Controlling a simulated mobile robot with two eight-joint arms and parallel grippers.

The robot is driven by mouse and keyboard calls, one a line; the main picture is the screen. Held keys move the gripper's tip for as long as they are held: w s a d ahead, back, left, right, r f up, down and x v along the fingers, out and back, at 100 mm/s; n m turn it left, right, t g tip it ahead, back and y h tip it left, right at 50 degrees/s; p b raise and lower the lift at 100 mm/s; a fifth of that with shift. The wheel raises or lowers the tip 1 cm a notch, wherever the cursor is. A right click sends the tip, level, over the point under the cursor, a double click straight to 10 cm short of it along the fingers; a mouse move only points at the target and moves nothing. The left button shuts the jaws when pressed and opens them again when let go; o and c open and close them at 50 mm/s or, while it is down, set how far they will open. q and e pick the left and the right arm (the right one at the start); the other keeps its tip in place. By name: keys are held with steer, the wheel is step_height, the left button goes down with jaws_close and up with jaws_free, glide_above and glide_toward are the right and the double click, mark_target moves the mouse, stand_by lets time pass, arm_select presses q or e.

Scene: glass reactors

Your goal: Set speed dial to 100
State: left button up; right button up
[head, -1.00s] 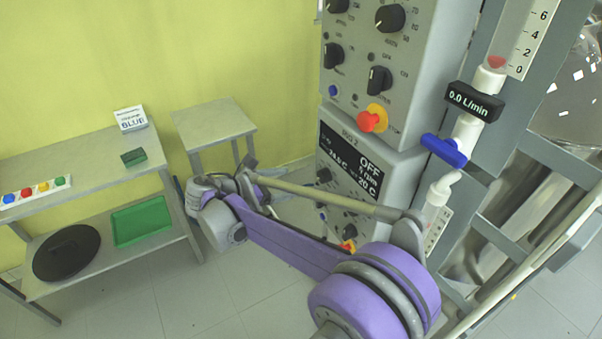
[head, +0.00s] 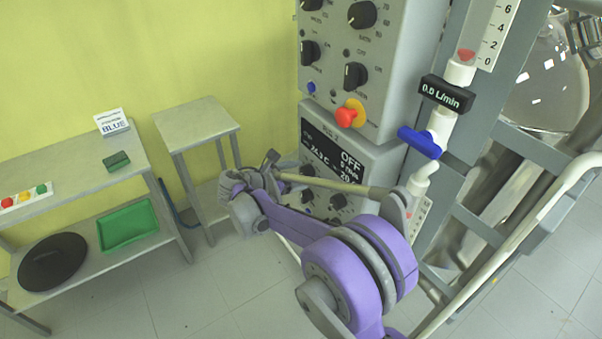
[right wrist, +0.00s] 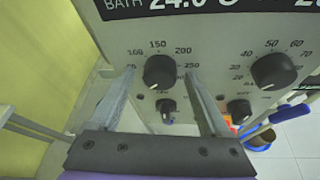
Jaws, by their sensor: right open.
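The speed dial (right wrist: 160,71) is a black knob on the grey control box, with 100, 150, 200 and 250 printed around it. Its pale mark appears to point to the lower left, below 100. My right gripper (right wrist: 159,76) is open, with one finger on each side of the dial; I cannot tell whether they touch it. In the head view my right gripper (head: 268,166) is at the left side of the lower box's front. My left gripper is out of view.
A second black dial (right wrist: 274,71) sits to the right, with smaller knobs below. The upper control box (head: 375,50) has a red button (head: 346,117). A blue valve handle (head: 419,142) is at its right. A small table (head: 195,123) and a shelf with a green tray (head: 128,225) stand left.

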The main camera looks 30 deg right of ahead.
jaws_close()
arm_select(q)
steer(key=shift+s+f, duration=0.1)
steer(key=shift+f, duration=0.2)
arm_select(e)
steer(key=shift+m, duration=0.3)
steer(key=shift+s+f+m+t+b, duration=0.15)
steer(key=shift+m+t+b, duration=0.6)
steer(key=shift+m+t, duration=0.2)
steer(key=m+t+b, duration=0.1)
steer(key=m, duration=0.1)
steer(key=m+t+h+b, duration=0.1)
steer(key=m, duration=0.1)
steer(key=shift+s+f, duration=0.1)
steer(key=shift+f, duration=0.1)
steer(key=m+t+h+b, duration=0.1)
steer(key=m, duration=0.3)
steer(key=shift+f+t+b, duration=0.15)
steer(key=shift+t+b, duration=0.2)
steer(key=shift+b, duration=0.05)
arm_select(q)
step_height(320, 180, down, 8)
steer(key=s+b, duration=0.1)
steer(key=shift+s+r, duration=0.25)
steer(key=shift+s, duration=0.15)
arm_select(e)
steer(key=shift+m+h, duration=0.9)
steer(key=shift+m, duration=0.95)
